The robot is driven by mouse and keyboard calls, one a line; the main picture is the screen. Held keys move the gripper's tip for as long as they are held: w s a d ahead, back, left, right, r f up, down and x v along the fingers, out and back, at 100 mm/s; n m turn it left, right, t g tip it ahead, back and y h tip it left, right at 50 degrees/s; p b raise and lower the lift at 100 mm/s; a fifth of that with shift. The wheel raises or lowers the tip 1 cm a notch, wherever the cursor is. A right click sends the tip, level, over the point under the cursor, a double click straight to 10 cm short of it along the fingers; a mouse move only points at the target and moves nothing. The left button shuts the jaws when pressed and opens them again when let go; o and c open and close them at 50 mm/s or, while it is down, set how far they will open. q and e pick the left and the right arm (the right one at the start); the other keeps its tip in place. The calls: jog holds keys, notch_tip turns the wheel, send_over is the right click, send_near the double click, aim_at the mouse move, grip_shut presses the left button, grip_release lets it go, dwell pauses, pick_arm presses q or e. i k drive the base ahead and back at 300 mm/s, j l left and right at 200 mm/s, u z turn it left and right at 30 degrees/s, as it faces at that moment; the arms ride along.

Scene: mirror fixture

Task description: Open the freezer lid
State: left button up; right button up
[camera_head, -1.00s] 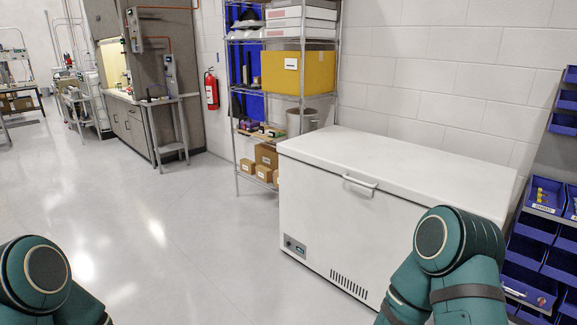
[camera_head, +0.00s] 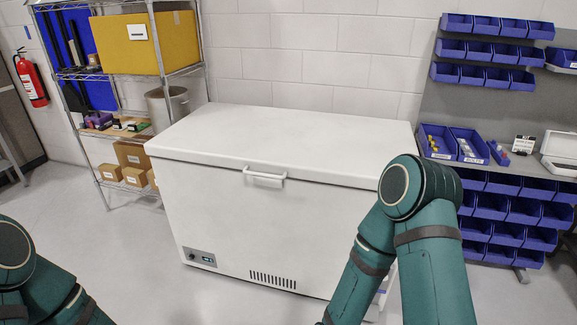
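The white chest freezer (camera_head: 225,215) stands against the back wall in the middle of the head view. Its lid (camera_head: 290,140) lies flat and closed. A white bar handle (camera_head: 264,177) sits at the front edge of the lid, near its middle. My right arm comes up in front of the freezer's right end and hides part of its front there. My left arm shows only at the lower left edge, apart from the freezer. Neither gripper is in the frame.
A wire shelf (camera_head: 180,72) with a yellow box (camera_head: 145,45) and cardboard boxes stands left of the freezer. A rack of blue bins (camera_head: 500,205) stands close on its right. A fire extinguisher (camera_head: 31,78) hangs at far left. The floor at front left (camera_head: 110,250) is clear.

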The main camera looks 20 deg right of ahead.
aim_at(338, 149)
jog(key=i+j+z, duration=0.75)
